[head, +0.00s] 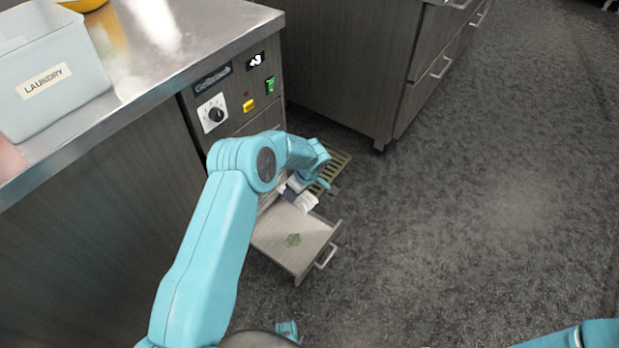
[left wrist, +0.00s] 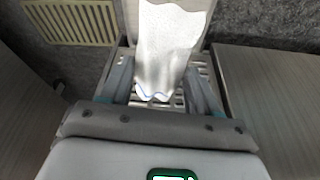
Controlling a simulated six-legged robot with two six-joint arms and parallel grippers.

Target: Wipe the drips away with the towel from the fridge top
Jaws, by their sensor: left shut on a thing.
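The white towel (left wrist: 172,45) is between the fingers of my left gripper (left wrist: 160,85), which is shut on it. In the head view the towel (head: 307,201) shows as a small white patch just above the inner end of a pulled-out drawer-like panel (head: 272,232); I cannot tell whether it touches. A greenish mark (head: 293,240) lies on that panel, nearer its handle. My left arm covers part of the area behind. My right gripper is not in view.
A yellowish floor grate (head: 338,163) lies behind the panel. The counter (head: 150,50) above holds a LAUNDRY bin (head: 48,85). Another cabinet (head: 345,60) stands behind. The floor to the right is clear.

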